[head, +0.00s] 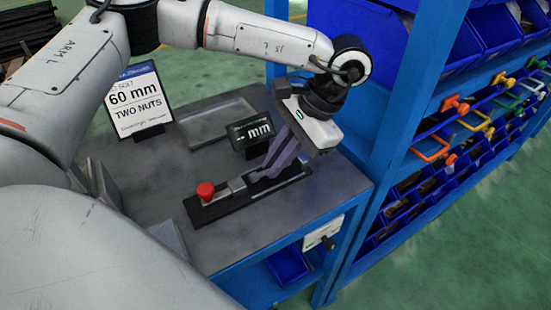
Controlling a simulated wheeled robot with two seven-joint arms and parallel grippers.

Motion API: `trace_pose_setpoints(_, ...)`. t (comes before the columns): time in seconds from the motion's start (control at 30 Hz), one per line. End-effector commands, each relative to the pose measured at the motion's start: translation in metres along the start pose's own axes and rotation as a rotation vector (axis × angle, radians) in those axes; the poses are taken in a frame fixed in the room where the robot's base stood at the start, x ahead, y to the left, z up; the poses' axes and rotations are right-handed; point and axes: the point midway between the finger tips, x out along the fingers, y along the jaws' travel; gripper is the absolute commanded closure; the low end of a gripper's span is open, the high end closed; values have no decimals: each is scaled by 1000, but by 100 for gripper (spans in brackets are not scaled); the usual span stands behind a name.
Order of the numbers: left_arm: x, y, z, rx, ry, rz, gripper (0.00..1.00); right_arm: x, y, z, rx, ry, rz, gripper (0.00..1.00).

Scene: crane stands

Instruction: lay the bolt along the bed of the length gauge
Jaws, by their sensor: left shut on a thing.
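The length gauge (215,212) is a black base on the grey bench top, with a red knob (205,191) at its left end and a small grey block on its bed. Its display (250,131) stands behind it and reads "- mm". My left gripper (262,175) points down over the right part of the gauge bed, with its fingers low against it. It is shut on the bolt, which the fingers hide almost wholly. I cannot tell whether the bolt touches the bed. My right gripper is not in view.
A sign (139,101) reading "60 mm, TWO NUTS" stands at the back left of the bench (330,190). A shallow grey tray (218,124) lies behind the gauge. A blue rack (390,120) with bins and hanging coloured clamps rises close on the right.

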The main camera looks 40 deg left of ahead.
Motion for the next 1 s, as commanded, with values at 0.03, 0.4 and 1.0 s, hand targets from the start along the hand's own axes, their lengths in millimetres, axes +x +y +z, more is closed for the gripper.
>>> trace_pose_setpoints(0.03, 2, 0, -1, -1, 0, 1, 100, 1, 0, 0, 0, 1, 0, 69)
trace_pose_setpoints(0.4, 4, 2, -2, 0, 0, 2, 73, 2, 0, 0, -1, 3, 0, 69)
trace_pose_setpoints(1.0, -31, 0, 1, 2, 4, 3, 73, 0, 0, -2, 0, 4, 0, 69)
